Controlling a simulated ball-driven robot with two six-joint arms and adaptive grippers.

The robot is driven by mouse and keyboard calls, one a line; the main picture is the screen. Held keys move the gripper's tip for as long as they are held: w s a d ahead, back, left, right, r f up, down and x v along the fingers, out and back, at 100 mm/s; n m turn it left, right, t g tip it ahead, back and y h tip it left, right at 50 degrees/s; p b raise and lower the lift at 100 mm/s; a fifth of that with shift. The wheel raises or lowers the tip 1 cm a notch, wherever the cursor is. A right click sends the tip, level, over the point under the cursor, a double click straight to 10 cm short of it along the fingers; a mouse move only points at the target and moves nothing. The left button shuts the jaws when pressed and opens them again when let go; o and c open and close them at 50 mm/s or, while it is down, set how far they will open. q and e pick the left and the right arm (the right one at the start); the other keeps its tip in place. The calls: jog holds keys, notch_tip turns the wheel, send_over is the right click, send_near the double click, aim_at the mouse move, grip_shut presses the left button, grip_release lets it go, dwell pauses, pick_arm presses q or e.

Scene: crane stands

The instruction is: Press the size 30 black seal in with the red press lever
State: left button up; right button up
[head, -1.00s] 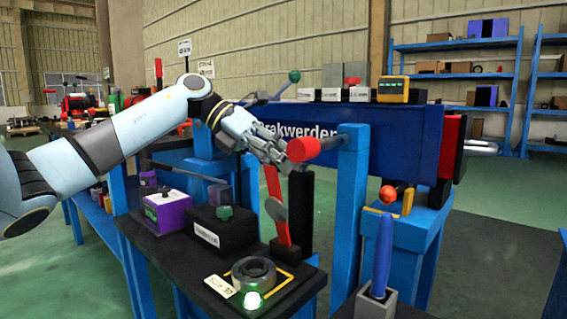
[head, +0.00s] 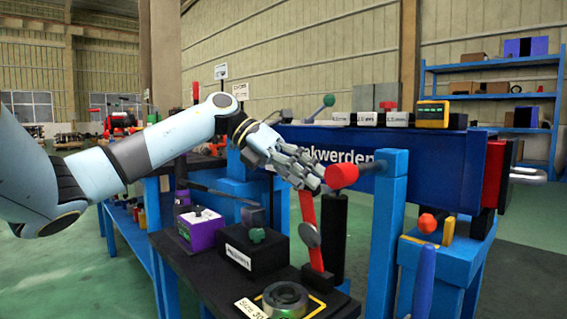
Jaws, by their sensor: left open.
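A red lever bar (head: 307,212) with a grey disc on it rises, slightly tilted, from the black bench at the middle. My left gripper (head: 306,174) is open, its grey fingers spread at the top of this bar. The fingers hide the bar's upper end, and I cannot tell whether they touch it. In front of the lever's foot a grey ring-shaped housing (head: 286,297) sits inside a yellow outline, partly cut by the lower edge. A label (head: 249,309) beside it reads size 30. I cannot make out the black seal. My right gripper is not in view.
A red cylinder end (head: 342,177) juts out close right of my fingers, beside a blue post (head: 387,235). A black box (head: 253,252) with a green knob and a purple box (head: 200,229) stand left of the lever. A blue handle (head: 423,281) stands at the lower right.

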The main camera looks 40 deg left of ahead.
pick_arm(q)
jog(key=v, duration=1)
